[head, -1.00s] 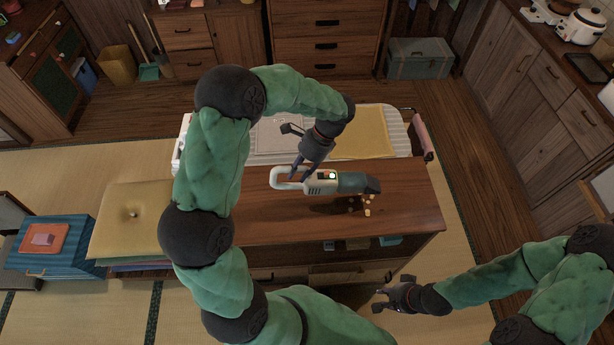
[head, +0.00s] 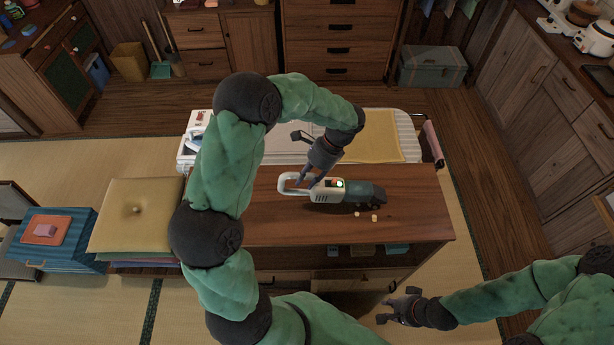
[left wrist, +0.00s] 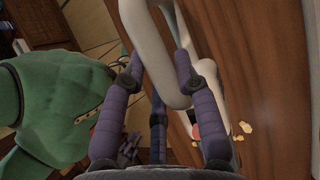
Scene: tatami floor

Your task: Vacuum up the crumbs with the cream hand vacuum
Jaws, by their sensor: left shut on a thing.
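The cream hand vacuum (head: 328,193) has a loop handle at its left end and a dark nozzle at its right. It lies low along the wooden cabinet top (head: 280,230); I cannot tell whether it touches. My left gripper (head: 309,181) is shut on its handle, seen close in the left wrist view (left wrist: 168,75). A few pale crumbs (head: 374,218) lie just in front of the nozzle; some show in the left wrist view (left wrist: 240,133). The nozzle may hide others. My right gripper (head: 394,306) is apart from the cabinet at its near side, fingers spread and empty.
A yellow cushion (head: 135,213) tops a stack at the cabinet's left end. Behind the cabinet is a surface with a yellow cloth (head: 378,138). The cabinet top is bare to the right of the nozzle and in front of the vacuum.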

